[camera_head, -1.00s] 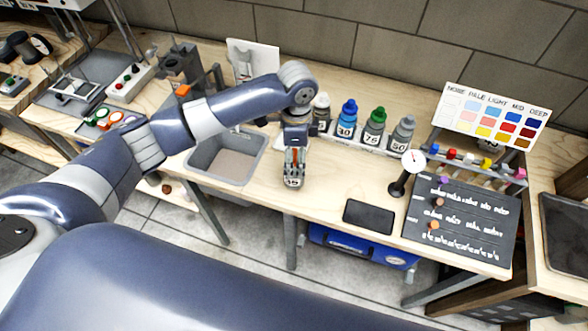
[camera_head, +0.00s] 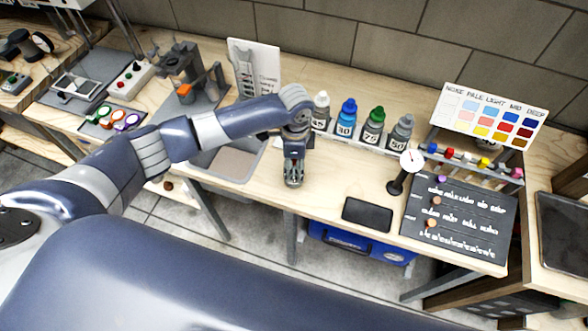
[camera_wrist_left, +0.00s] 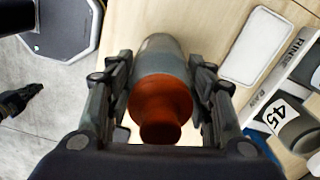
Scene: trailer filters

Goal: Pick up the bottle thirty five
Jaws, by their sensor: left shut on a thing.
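In the left wrist view a grey bottle (camera_wrist_left: 158,55) with an orange-brown cap (camera_wrist_left: 160,103) lies between the two fingers of my left gripper (camera_wrist_left: 160,85). The fingers are shut on its sides. Its number does not show in this view. In the head view my left gripper (camera_head: 293,172) points down over the front part of the table, left of the black pad. The held bottle is mostly hidden there by the gripper. My right gripper is not in view.
A row of capped bottles, with a blue-capped one (camera_head: 346,118) and a green-capped one (camera_head: 373,127), stands behind the gripper. A grey bin (camera_head: 228,172) is left. A black pad (camera_head: 368,215), gauge (camera_head: 411,161) and dark board (camera_head: 460,218) are right.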

